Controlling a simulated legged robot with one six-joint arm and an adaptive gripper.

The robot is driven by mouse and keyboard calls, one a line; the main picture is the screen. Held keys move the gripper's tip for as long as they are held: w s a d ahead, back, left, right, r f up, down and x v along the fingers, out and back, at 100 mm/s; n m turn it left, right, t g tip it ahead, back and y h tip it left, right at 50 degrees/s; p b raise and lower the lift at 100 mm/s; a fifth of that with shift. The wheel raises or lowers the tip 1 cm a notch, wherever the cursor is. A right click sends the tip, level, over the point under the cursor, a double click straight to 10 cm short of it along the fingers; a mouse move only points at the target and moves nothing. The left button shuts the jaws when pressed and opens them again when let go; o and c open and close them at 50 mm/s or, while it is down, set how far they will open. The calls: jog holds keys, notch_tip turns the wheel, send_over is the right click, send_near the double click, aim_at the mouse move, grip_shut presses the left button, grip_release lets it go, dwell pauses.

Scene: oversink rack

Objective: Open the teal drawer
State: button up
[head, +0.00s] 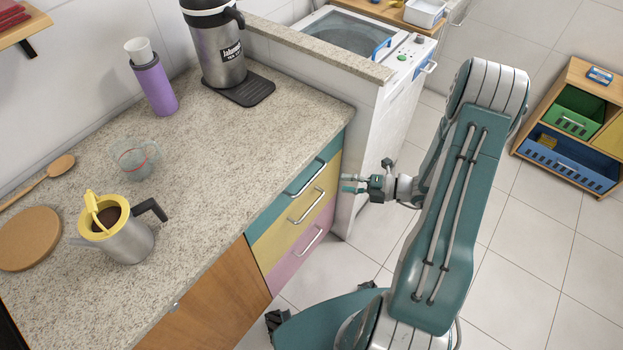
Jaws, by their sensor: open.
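The teal drawer (323,150) is the top one of a stack of three under the right end of the stone counter. Its front looks flush with the cabinet. Its silver bar handle (306,179) runs along the front. My gripper (350,184) is open and empty, to the right of the drawer stack, with its fingers pointing left towards the drawer fronts. A gap shows between the fingers and the teal drawer's handle. My arm reaches down from the upper right to the gripper.
Below are a yellow drawer (275,244) and a pink drawer (289,263), both shut. The counter (225,165) holds a steel pitcher (124,240), a glass cup (135,160), a purple bottle (155,85) and a large flask (215,50). A washing machine (385,130) stands behind.

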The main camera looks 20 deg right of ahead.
aim_at(311, 179)
jog(key=x, duration=1)
jog(key=shift+a, duration=0.1)
grip_shut()
